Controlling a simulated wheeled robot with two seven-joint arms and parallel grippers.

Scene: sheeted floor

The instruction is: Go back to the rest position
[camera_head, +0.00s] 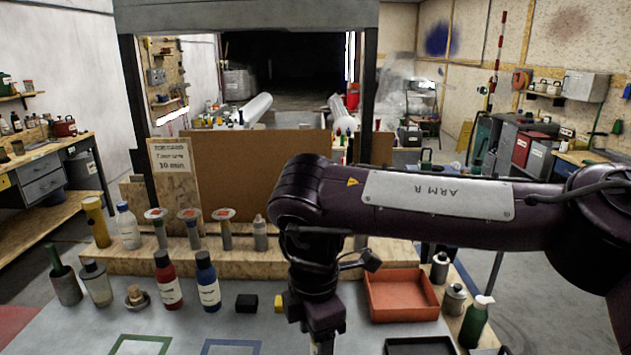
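My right arm, a dark purple arm with a plate reading "ARM R" (440,194), comes in from the right and reaches across the middle of the head view. Its wrist bends down over the table, and the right gripper (322,346) points down at the bottom edge. Its fingertips are cut off by the frame, so whether it is open or holds anything is hidden. My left arm and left gripper are not in view.
A grey table carries a red bottle (168,283), a blue bottle (207,283), a black block (246,303) and a yellow block (279,303). An orange tray (402,312), a dark tray (420,347) and a green pump bottle (475,324) stand right of the wrist. A wooden ledge (140,262) runs behind.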

